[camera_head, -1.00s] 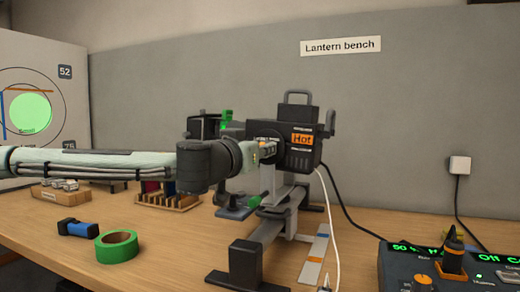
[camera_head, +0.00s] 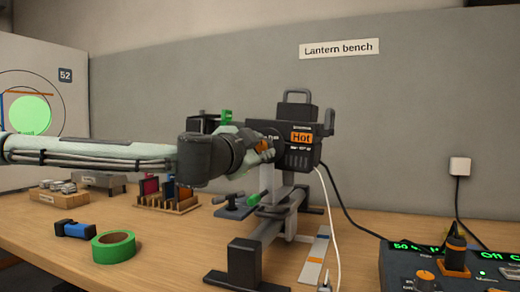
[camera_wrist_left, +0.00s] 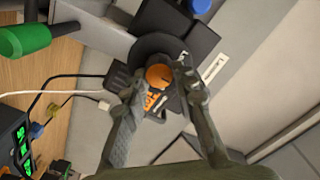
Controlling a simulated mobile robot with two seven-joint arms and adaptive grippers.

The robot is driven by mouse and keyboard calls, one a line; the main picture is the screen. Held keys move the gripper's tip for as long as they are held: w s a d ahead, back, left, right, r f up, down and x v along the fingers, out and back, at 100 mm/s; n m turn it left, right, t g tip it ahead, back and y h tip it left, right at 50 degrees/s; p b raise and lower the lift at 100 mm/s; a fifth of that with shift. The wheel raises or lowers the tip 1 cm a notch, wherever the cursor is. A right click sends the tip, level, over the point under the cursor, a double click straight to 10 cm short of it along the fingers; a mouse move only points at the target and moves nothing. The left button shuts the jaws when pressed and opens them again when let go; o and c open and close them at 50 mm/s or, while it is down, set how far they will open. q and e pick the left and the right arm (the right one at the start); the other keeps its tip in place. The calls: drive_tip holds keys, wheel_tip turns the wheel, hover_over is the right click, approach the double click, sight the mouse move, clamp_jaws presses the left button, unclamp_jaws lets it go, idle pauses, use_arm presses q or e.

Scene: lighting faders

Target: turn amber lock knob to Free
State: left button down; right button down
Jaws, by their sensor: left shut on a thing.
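The amber knob (camera_wrist_left: 158,77) is a round orange knob on the dark lantern body. In the head view it shows partly (camera_head: 262,145) on the left side of the lantern (camera_head: 300,157), beside my gripper. My left gripper (camera_wrist_left: 157,86) has a finger on either side of the knob and is shut on it. In the head view my left gripper (camera_head: 266,150) reaches the lantern from the left. The knob's markings are too small or hidden to read.
The lantern has an orange "Hot" label (camera_head: 302,138) and stands on a grey rail stand (camera_head: 268,232). Green tape (camera_head: 114,247) and a blue-black block (camera_head: 75,229) lie at front left. A control desk (camera_head: 450,277) is at the right. Cables hang behind the lantern.

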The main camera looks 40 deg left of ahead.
use_arm(q)
drive_tip(key=m, duration=0.4)
drive_tip(key=shift+m, duration=0.3)
drive_tip(key=shift+f+m, duration=0.1)
drive_tip(key=shift+m, duration=1.8)
drive_tip(key=c, duration=1.2)
unclamp_jaws()
